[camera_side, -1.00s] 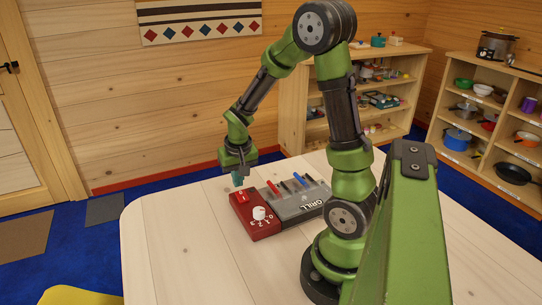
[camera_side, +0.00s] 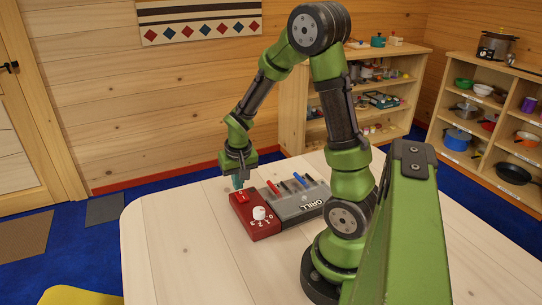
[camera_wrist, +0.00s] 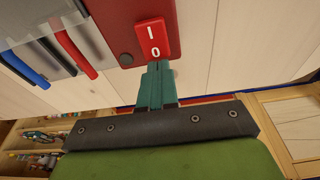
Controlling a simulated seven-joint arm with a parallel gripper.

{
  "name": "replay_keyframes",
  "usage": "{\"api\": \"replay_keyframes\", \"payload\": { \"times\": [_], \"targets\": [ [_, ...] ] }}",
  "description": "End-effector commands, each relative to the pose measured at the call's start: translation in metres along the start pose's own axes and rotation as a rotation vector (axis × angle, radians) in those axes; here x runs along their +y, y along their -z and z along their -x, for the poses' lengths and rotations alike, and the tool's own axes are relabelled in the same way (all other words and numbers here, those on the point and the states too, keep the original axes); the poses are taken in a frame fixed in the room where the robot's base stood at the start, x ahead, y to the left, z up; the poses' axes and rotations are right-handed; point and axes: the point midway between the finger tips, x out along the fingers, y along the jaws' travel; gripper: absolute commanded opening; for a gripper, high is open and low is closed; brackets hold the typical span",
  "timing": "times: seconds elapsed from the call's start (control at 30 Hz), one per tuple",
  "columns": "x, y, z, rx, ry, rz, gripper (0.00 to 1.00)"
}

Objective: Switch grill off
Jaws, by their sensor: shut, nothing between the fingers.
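The grill (camera_side: 300,207) lies on the pale wooden table, with a grey body and a red control panel (camera_side: 262,230) at its left end. The panel carries a white knob (camera_side: 259,213) with numbers around it. A red rocker switch (camera_side: 241,198) sits at the panel's far end; in the wrist view the switch (camera_wrist: 152,38) shows "I" and "O" marks, with the "O" end nearest my fingers. My gripper (camera_side: 237,184) is shut and empty, its teal fingertips (camera_wrist: 157,68) just beside the "O" end. I cannot tell whether they touch it.
Red, blue and dark bars (camera_wrist: 30,66) lie along the grill body. The table (camera_side: 180,250) is clear to the left and in front of the grill. Shelves (camera_side: 465,130) with pots and bowls stand behind to the right.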

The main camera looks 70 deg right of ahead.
Motion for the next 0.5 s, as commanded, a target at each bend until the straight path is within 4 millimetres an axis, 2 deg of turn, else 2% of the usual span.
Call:
{"api": "replay_keyframes", "payload": {
  "times": [0.27, 0.5],
  "targets": [
    [0.0002, -0.002, -0.0027, -0.004, -0.001, 0.0, 0.0],
    [-0.0001, 0.0007, 0.0057, -0.001, 0.0, -0.001, 0.0]
  ]
}}
